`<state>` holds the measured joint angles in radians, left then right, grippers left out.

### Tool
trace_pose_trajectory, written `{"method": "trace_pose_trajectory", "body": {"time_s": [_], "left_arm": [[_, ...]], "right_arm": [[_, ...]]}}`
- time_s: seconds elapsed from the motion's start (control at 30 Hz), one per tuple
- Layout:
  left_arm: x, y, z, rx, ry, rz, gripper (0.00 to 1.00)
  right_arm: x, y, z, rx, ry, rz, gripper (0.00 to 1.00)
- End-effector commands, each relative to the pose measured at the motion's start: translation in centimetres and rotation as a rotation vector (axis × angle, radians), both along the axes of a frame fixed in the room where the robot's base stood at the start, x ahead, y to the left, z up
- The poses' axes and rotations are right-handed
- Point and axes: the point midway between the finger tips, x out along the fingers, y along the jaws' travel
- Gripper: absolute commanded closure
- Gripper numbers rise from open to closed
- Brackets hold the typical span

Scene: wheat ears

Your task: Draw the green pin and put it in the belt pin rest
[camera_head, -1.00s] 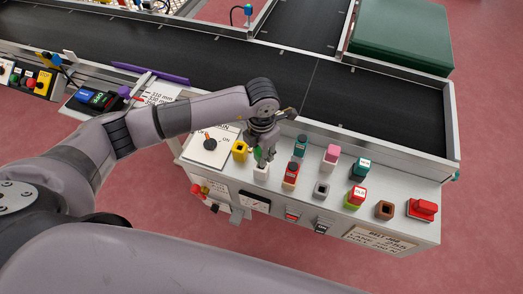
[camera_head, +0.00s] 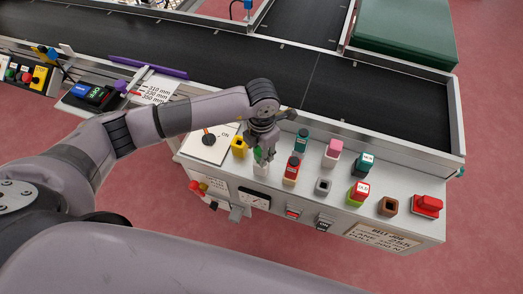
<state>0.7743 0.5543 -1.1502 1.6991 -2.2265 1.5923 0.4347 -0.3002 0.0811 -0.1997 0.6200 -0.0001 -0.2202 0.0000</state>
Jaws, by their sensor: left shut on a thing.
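My left gripper (camera_head: 262,146) is over the control panel of the belt (camera_head: 408,222), pointing down and shut on the green pin (camera_head: 258,156). Only a small green part shows between the fingers. The pin is right above a white socket (camera_head: 261,170); I cannot tell whether its lower end is still inside. Three sockets look empty: a yellow one (camera_head: 238,152), a grey one (camera_head: 323,187) and a brown one (camera_head: 388,206). I cannot tell which place is the belt pin rest. My right gripper is not in view.
A red pin (camera_head: 291,166), a pink pin (camera_head: 334,146), teal pins and a labelled red pin (camera_head: 360,190) stand close by on the panel. A red block (camera_head: 428,204) is at its right end. A black switch (camera_head: 209,139) is at left. The black belt (camera_head: 350,95) runs behind.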

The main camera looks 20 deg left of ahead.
Motion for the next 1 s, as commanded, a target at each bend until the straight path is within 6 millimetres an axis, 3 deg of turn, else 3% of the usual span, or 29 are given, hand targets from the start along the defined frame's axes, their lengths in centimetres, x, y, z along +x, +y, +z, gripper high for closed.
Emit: {"method": "trace_pose_trajectory", "body": {"time_s": [0.47,0.5,0.83,1.0], "left_arm": [[0.0,0.0,-1.6,-0.001,-0.001,0.0,1.0],[0.0,0.0,-1.4,-0.001,-0.001,0.0,0.7],[0.0,0.0,-1.4,0.0,0.0,0.0,0.49],[0.0,0.0,-1.4,0.0,0.0,0.0,0.49]], "right_arm": [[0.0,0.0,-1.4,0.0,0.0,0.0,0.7],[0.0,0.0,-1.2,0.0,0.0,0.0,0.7],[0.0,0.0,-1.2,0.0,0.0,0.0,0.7],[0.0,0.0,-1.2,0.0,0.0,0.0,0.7]]}}
